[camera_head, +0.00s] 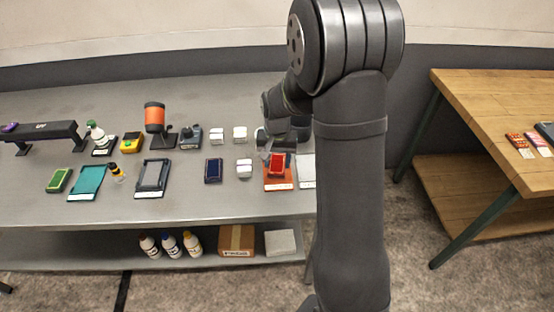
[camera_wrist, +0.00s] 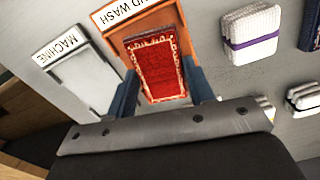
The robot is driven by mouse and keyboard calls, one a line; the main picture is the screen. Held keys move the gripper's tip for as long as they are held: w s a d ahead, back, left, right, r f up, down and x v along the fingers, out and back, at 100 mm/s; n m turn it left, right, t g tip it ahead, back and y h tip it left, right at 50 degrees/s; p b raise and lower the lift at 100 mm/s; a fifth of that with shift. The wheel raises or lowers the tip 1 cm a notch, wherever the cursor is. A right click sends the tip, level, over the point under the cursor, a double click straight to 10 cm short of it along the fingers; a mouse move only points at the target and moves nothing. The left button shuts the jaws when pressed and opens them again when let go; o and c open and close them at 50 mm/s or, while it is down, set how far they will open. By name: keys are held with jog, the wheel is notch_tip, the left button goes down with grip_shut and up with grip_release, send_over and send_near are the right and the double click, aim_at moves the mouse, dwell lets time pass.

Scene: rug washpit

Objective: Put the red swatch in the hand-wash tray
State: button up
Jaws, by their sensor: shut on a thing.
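The red swatch (camera_head: 277,160) has a pale patterned border and shows between the two fingers in the wrist view (camera_wrist: 155,70). My gripper (camera_wrist: 160,88) is shut on it by its sides. The hand-wash tray (camera_head: 278,185) is orange, with a white label whose end reads "WASH" in the wrist view (camera_wrist: 109,38). The swatch is over this tray, roughly lined up with it, and covers much of its floor. I cannot tell whether the swatch touches the tray or is held just above it. My wrist partly hides the tray's near end in the wrist view.
A pale tray labelled "MACHINE" (camera_wrist: 90,75) stands beside the hand-wash tray, partly behind my arm in the head view. A navy swatch (camera_head: 213,171) and white folded bundles (camera_head: 244,168) lie to the left. A green swatch (camera_head: 59,180) and teal tray (camera_head: 87,183) are farther left.

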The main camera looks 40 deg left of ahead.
aim_at(277, 163)
jog(key=shift+f, duration=0.4)
dwell(0.3)
jog(key=o, duration=1.5)
jog(key=shift+c, duration=0.2)
jog(key=shift+r, duration=0.15)
jog(key=shift+r, duration=3.4)
jog(key=shift+f, duration=0.15)
jog(key=shift+f, duration=3.4)
jog(key=shift+r, duration=0.1)
